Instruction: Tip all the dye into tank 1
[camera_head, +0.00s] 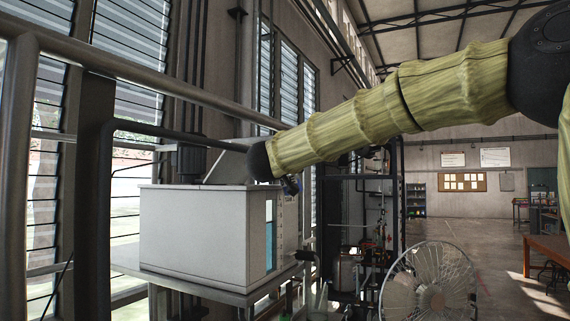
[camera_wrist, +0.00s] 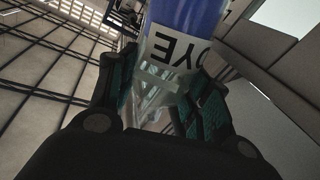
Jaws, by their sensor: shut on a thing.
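In the wrist view my gripper (camera_wrist: 165,98) is shut on a bottle labelled DYE (camera_wrist: 180,48). Blue fills the bottle's part at the top of that view; the part between the fingers is clear. The label's letters appear turned round.
The tank rests on a grey shelf (camera_head: 190,284) by the louvred windows. A metal rail (camera_head: 150,78) crosses the left foreground. A slanted grey panel (camera_head: 228,165) rises behind the tank. A wire-guarded fan (camera_head: 428,284) and pipework stand to the right, with open floor (camera_head: 500,262) beyond.

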